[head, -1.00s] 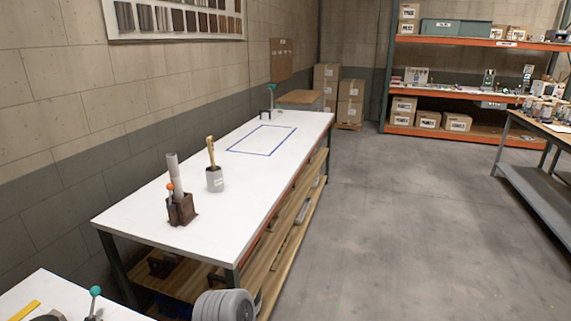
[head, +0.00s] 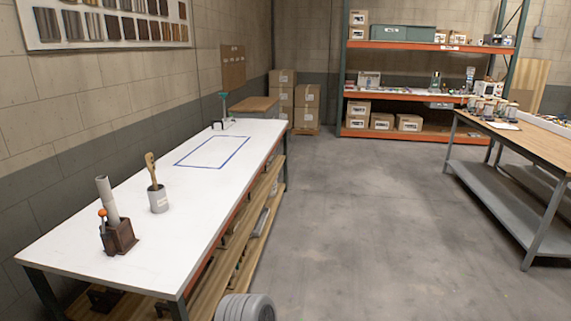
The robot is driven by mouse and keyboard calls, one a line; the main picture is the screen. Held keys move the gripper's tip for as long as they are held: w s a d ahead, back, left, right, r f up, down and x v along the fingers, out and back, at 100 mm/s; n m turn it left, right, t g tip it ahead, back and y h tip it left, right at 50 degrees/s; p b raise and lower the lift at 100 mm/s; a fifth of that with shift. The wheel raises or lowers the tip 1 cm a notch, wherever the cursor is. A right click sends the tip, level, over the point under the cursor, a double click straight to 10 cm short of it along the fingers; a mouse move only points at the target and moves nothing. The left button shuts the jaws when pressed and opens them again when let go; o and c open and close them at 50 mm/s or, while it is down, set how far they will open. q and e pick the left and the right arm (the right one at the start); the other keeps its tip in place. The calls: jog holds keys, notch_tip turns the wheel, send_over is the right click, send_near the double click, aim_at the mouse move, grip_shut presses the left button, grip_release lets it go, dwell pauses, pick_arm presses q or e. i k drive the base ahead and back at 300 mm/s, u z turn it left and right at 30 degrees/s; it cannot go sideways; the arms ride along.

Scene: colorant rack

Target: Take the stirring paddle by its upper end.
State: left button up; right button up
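The stirring paddle (head: 151,168) is a light wooden stick with a wider upper end. It stands nearly upright, tilted a little, in a grey cup (head: 159,203) with a pale label on the white-topped bench (head: 199,202). Its upper end is free above the cup's rim, and its lower part is hidden inside. Neither of my grippers is in view.
A dark brown holder (head: 119,239) with a grey tube (head: 107,200) and an orange-knobbed tool (head: 103,213) stands nearer on the bench. A blue rectangle outline (head: 212,153) lies beyond the cup. The floor (head: 360,220) right of the bench is clear.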

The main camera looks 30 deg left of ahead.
aim_at(149, 157)
jog(key=u, duration=0.2)
jog(key=i, duration=2.05)
jog(key=u, duration=1)
jog(key=i, duration=1.4)
jog(key=u, duration=1.3)
